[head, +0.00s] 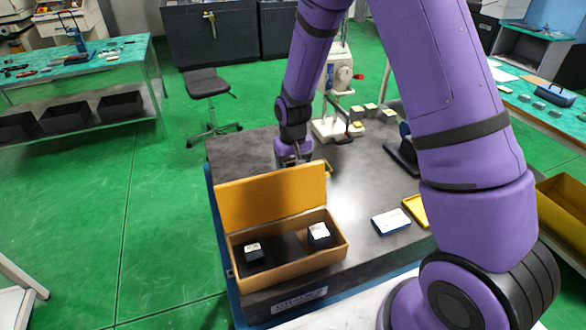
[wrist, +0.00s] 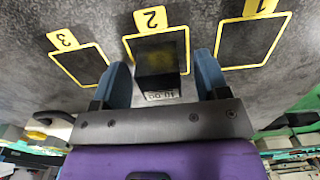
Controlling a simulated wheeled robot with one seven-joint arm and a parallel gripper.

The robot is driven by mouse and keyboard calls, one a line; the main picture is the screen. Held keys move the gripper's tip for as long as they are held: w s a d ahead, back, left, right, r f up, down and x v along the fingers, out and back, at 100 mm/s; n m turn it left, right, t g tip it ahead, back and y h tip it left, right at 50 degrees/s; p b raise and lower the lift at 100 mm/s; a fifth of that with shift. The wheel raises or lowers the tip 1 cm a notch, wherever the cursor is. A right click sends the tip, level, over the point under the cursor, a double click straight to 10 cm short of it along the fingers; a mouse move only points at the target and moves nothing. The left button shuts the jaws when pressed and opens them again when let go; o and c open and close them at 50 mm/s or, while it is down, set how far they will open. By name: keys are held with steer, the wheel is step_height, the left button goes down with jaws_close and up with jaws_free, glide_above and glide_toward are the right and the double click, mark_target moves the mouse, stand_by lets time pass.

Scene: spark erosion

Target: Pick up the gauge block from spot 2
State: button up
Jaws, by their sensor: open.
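In the wrist view, a dark gauge block (wrist: 160,62) with a pale "10.00" label on its near side stands inside the yellow frame of spot 2 (wrist: 186,43). My gripper (wrist: 160,76) is open, with one blue-grey finger on each side of the block. I cannot tell whether either finger touches it. In the head view, my gripper (head: 293,153) is low over the dark bench, behind the raised lid of an orange-tan box. The lid hides the block and most of spot 2 there.
The open box (head: 291,271) holds two dark blocks with white labels. Its upright lid (head: 272,197) is close to my gripper. A blue-and-white case (head: 391,222) lies to the right on the bench (head: 355,190).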

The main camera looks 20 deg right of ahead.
steer(key=c, duration=1.3)
